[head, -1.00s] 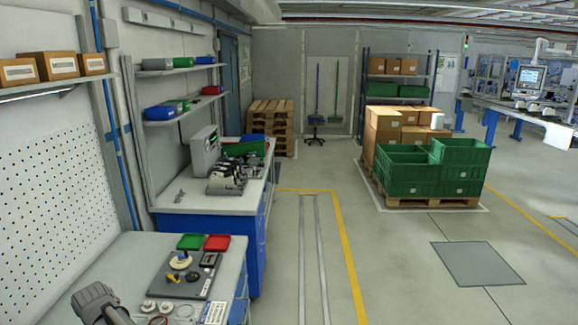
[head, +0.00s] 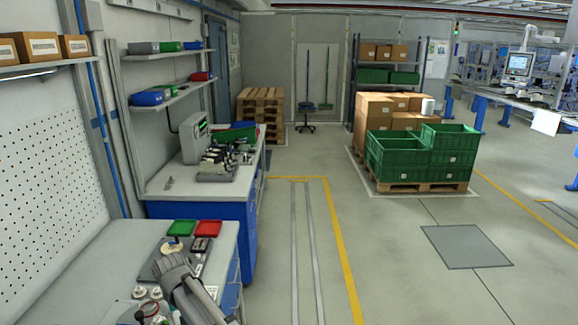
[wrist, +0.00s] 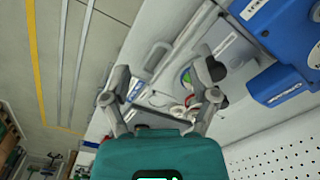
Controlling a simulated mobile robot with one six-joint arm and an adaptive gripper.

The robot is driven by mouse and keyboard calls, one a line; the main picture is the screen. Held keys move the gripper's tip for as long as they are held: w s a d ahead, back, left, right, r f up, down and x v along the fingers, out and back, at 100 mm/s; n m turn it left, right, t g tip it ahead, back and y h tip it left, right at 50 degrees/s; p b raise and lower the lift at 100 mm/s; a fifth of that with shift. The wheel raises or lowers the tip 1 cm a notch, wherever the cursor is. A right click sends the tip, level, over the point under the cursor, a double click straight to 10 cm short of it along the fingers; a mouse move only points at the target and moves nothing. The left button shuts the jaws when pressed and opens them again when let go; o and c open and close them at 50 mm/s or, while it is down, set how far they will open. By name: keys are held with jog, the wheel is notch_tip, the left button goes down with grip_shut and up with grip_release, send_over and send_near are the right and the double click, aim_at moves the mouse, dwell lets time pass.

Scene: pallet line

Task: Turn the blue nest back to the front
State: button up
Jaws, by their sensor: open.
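I cannot pick out the blue nest for certain in either view. A blue block (wrist: 275,22) with a pale labelled face shows at the upper right of the wrist view; I cannot tell what it is. My gripper (wrist: 163,78) is open and empty in the wrist view, its two grey fingers spread above the bench top. Small parts, one with a green ring, lie beyond and between the fingers. In the head view my arm reaches over the near bench (head: 85,265) and hides part of the grey board (head: 150,270) and the parts beside it.
A green tray (head: 181,227) and a red tray (head: 207,229) sit at the bench's far edge. A second bench (head: 185,200) with a grey machine (head: 194,138) stands beyond. A pegboard wall (head: 45,180) bounds the left. The floor to the right is open up to the green crates (head: 398,158).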

jog(key=w+d+f+m+b, duration=0.1)
jog(key=d+f+m+b, duration=0.1)
jog(key=d, duration=1.1)
jog(key=w+d+f+m+b, duration=0.1)
jog(key=w+d+f+b, duration=0.1)
jog(key=d, duration=1.1)
jog(key=s+d+f+m+b, duration=0.1)
jog(key=s+d+m, duration=0.1)
jog(key=d, duration=0.9)
jog(key=s+d+f+m+b, duration=0.1)
jog(key=s+d, duration=0.3)
jog(key=d, duration=0.6)
jog(key=shift+s+d+f+m+b, duration=0.4)
jog(key=shift+f+b, duration=0.15)
jog(key=shift+f, duration=0.15)
